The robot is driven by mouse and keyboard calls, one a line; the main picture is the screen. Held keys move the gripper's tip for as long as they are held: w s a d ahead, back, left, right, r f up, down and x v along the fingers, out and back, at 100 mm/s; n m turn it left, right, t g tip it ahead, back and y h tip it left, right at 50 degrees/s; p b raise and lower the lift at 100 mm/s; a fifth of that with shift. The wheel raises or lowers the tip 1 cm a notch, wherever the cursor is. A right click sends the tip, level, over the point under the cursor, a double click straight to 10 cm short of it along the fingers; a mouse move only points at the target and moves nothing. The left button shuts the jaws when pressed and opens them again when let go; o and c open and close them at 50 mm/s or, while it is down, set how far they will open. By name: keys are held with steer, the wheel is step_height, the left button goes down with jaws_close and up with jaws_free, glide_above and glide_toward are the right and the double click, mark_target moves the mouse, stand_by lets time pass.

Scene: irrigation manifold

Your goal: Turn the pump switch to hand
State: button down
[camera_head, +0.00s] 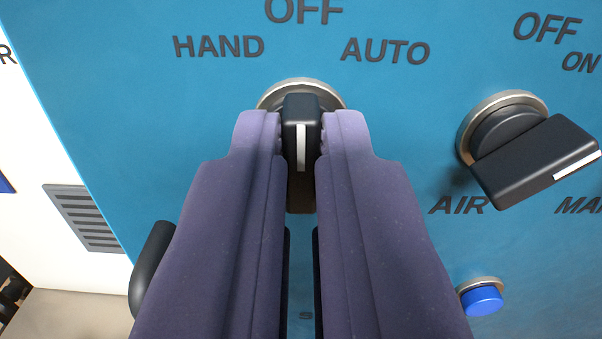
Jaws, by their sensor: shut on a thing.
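The pump switch (301,130) is a black knob with a white line, set in a round metal collar on a blue panel (400,120). HAND (219,47) is printed up and left of it, OFF (303,10) straight above, and AUTO (385,51) up and right. The knob stands upright in the picture, in line with OFF. My gripper (301,140) has its two purple fingers closed on the knob, one on each side. The fingers hide part of the collar and the panel below.
A second black knob (535,160), turned aslant, is at the right among OFF, ON, AIR and partly cut-off lettering. A blue push button (482,299) is below it. A black handle-like part (150,270) is at the lower left. A grey vent (85,218) is on the white surface at left.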

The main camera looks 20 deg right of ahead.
steer(key=n, duration=0.4)
steer(key=shift+a+n, duration=0.1)
steer(key=shift+n, duration=2.1)
steer(key=c, duration=1.2)
jaws_free()
